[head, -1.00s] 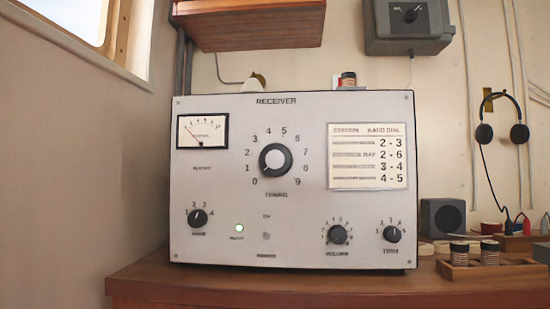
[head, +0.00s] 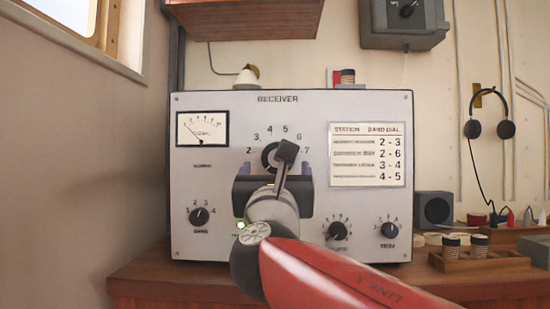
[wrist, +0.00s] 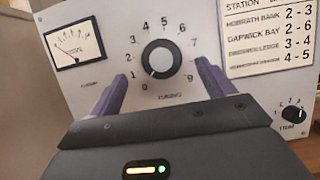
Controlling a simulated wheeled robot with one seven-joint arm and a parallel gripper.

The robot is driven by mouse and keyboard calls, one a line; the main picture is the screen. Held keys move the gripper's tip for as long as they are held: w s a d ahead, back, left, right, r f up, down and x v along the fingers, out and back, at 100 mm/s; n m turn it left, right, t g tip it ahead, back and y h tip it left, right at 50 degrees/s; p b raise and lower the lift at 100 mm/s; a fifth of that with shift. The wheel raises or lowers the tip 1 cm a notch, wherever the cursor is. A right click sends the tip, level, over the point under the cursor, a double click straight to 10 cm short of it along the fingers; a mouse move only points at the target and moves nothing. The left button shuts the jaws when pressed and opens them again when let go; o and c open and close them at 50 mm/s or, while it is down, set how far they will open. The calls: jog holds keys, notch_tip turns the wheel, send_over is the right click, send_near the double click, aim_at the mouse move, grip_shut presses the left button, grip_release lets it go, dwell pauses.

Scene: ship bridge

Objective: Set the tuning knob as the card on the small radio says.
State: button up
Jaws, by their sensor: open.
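The tuning knob (wrist: 161,58) is black with a pale face, on the receiver's front panel (wrist: 95,75). Its scale runs from 0 at lower left to 9 at lower right, and its white mark appears to point low, near 0. My gripper (wrist: 162,71) is open, its two purple fingers on either side of the knob, with no clear contact. In the head view my gripper (head: 274,170) partly covers the knob (head: 270,154). A printed card (head: 367,155) on the receiver lists stations with band and dial numbers: 2-3, 2-6, 3-4, 4-5. I see no readable card on a small radio.
The receiver also has a band knob (head: 199,217), a volume knob (head: 337,231) and a trim knob (head: 388,229). A small grey box (head: 434,207) stands to its right, by a wooden tray (head: 480,264). Headphones (head: 490,113) hang on the wall.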

jog(key=p+x, duration=0.1)
jog(key=x, duration=0.4)
jog(key=shift+w, duration=0.3)
jog(key=c, duration=1)
jog(key=shift+o, duration=0.2)
